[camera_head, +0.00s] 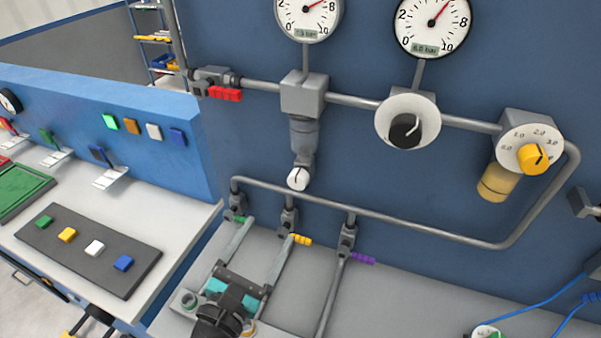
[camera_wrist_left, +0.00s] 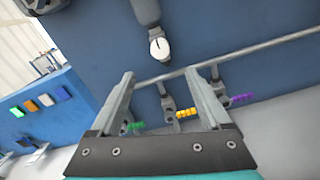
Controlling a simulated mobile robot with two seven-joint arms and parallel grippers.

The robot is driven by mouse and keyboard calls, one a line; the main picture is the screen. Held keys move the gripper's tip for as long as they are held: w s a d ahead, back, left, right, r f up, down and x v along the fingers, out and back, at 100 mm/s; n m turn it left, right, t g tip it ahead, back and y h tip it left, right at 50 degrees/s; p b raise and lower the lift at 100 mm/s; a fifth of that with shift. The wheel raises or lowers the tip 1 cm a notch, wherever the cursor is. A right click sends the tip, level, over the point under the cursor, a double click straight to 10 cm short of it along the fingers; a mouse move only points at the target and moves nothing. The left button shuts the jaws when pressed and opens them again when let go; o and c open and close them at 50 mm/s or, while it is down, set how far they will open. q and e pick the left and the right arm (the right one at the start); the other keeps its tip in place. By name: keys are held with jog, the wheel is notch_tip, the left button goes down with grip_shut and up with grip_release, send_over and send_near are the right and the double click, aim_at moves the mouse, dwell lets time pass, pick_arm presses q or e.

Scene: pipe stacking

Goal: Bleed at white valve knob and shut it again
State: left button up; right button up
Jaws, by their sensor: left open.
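The white valve knob (camera_head: 298,178) sits at the lower end of a grey filter body (camera_head: 304,137) on the blue wall, and a dark line marks its face. In the left wrist view the knob (camera_wrist_left: 159,48) shows above the gap between my fingertips. My left gripper (camera_head: 267,232) is open, with nothing between its fingers. It is below the knob and apart from it, pointing up toward the wall. Its two grey fingers also show in the left wrist view (camera_wrist_left: 160,75). My right gripper is not in view.
A horizontal pipe (camera_head: 400,219) runs below the knob, with green, yellow (camera_head: 301,239) and purple (camera_head: 363,258) handled valves close to my fingers. A red handle (camera_head: 225,94), a black knob (camera_head: 405,130), a yellow knob (camera_head: 534,158) and two gauges are above. A button desk (camera_head: 140,190) stands left.

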aim_at(296, 183)
pick_arm(q)
jog(key=p+x, duration=0.2)
jog(key=x, duration=1)
jog(key=shift+w+d, duration=0.1)
jog(key=shift+w, duration=0.3)
jog(key=shift+x, duration=0.85)
jog(key=shift+c, duration=0.3)
grip_shut()
